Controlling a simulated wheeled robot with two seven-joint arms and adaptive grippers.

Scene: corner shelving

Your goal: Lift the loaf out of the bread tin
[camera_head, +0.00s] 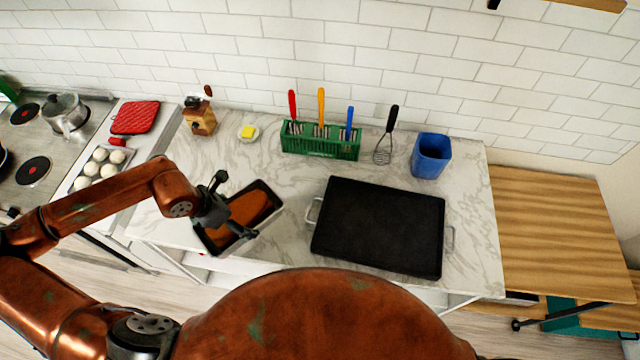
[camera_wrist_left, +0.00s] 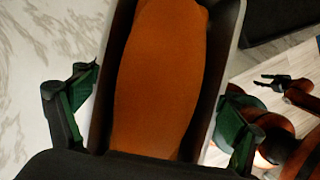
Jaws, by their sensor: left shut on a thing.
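The brown loaf (camera_head: 243,212) lies inside the bread tin (camera_head: 269,228), a dark-lined tin with a pale outside on the marble counter. My left gripper (camera_head: 222,207) is over the tin, partly hiding it and the loaf. In the left wrist view the loaf (camera_wrist_left: 160,80) fills most of the length of the tin (camera_wrist_left: 232,40) that shows. The fingers of my left gripper (camera_wrist_left: 158,105) stand outside the two long walls, shut on the tin. My right gripper (camera_wrist_left: 272,80) shows small and dark at the right of that view; its opening is unclear.
A black tray (camera_head: 380,226) with metal handles lies right of the tin. An egg tray (camera_head: 98,168) and stove (camera_head: 45,140) are left.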

